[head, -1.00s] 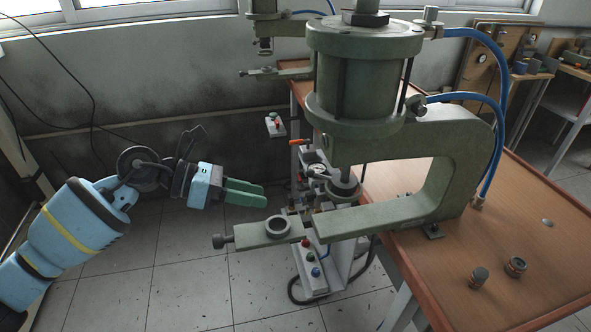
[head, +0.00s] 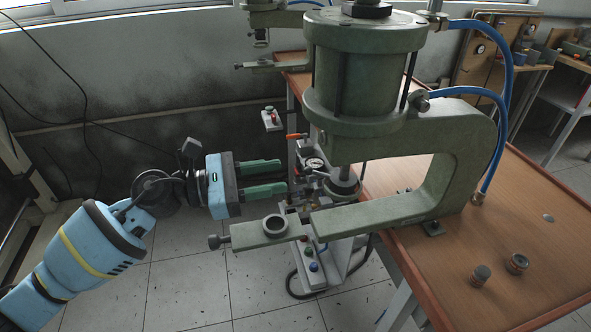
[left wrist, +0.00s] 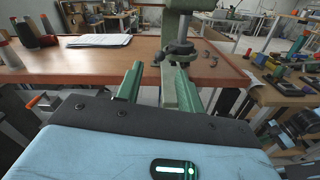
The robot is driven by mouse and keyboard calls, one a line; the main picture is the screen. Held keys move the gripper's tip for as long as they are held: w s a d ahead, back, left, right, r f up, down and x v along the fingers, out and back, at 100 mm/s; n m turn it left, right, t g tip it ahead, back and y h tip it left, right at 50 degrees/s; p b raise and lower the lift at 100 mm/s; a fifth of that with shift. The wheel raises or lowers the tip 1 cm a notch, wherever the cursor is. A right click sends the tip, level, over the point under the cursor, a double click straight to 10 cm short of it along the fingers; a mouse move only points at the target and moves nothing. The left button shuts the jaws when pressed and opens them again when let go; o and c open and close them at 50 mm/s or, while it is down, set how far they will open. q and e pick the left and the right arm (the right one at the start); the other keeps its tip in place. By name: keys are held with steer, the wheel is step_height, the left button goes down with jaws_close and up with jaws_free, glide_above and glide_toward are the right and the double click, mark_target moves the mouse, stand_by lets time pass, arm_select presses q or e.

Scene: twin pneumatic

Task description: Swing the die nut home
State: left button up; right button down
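The green swing arm (head: 247,237) of the near press sticks out to the left of the press's lower jaw, with a dark knob (head: 214,242) at its outer end. A dark round ring (head: 275,226), seemingly the die nut, sits in it, out to the left of the press ram (head: 341,186). My left gripper (head: 283,175) is open and empty, its two green fingers apart, above and behind the ring in the head view. In the left wrist view, the fingers (left wrist: 159,66) point toward a green press; contact is not visible. My right gripper is not in view.
A second press (head: 275,66) stands behind. A button box (head: 311,266) sits below the jaw.

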mark_target(331, 182)
arm_select(q)
steer(key=shift+p+x, duration=0.4)
steer(key=shift+x, duration=2.2)
steer(key=shift+c, duration=0.5)
jaws_close()
